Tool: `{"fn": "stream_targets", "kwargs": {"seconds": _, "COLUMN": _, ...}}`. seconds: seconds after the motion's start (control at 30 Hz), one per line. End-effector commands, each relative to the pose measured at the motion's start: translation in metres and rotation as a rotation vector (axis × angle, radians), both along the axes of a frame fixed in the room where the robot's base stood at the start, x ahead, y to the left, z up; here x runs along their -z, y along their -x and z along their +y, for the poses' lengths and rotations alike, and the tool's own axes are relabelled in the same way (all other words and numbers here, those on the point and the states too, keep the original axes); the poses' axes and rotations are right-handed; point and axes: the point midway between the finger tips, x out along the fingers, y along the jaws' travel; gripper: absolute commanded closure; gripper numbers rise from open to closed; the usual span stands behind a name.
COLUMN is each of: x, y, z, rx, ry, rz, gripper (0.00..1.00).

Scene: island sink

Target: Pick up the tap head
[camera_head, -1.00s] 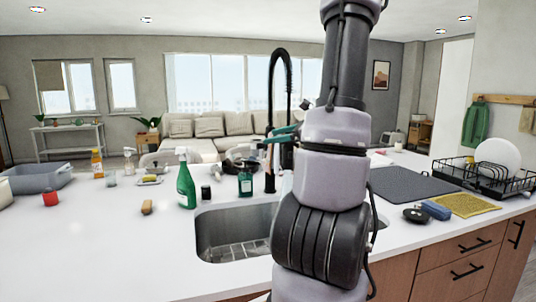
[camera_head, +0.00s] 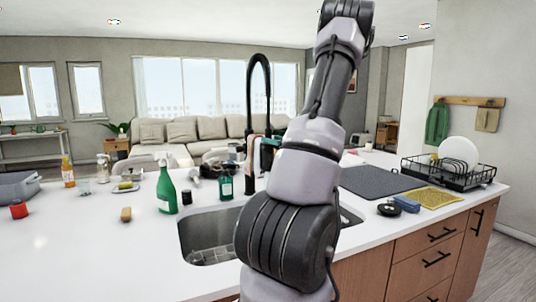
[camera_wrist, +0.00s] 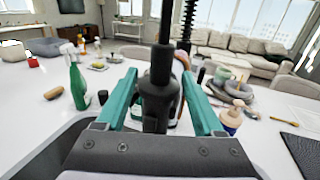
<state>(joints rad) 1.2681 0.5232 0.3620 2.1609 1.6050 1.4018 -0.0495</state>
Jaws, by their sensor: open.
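The black tap head (camera_wrist: 158,92) hangs upright from its coiled hose in the wrist view, between the two teal fingers of my gripper (camera_wrist: 159,76). The fingers are open, with a gap visible on both sides of the tap head. In the head view the tall black tap (camera_head: 249,90) arches up behind the sink (camera_head: 210,238). My gripper shows there only as a bit of teal (camera_head: 270,142) beside the tap, mostly hidden by my arm.
A green spray bottle (camera_head: 167,188) and a dark green bottle (camera_head: 225,182) stand near the sink. A brush (camera_head: 126,214) lies to the left. A grey mat (camera_head: 378,180) and a dish rack (camera_head: 450,173) are on the right. The left front counter is clear.

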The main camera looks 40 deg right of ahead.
Motion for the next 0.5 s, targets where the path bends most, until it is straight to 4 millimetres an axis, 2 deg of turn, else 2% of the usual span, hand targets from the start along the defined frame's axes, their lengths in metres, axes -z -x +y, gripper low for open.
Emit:
{"fn": "stream_targets", "kwargs": {"seconds": 0.1, "x": -0.001, "y": -0.019, "z": 0.001, "rx": -0.002, "ry": -0.001, "rz": -0.001, "gripper": 0.31}}
{"fn": "stream_targets", "kwargs": {"seconds": 0.2, "x": -0.002, "y": -0.029, "z": 0.002, "rx": -0.002, "ry": 0.000, "rz": -0.001, "gripper": 0.31}}
{"fn": "stream_targets", "kwargs": {"seconds": 0.47, "x": -0.002, "y": -0.032, "z": 0.002, "rx": 0.000, "ry": 0.000, "rz": 0.000, "gripper": 0.31}}
{"fn": "stream_targets", "kwargs": {"seconds": 0.5, "x": -0.002, "y": -0.032, "z": 0.002, "rx": -0.001, "ry": 0.000, "rz": 0.000, "gripper": 0.38}}
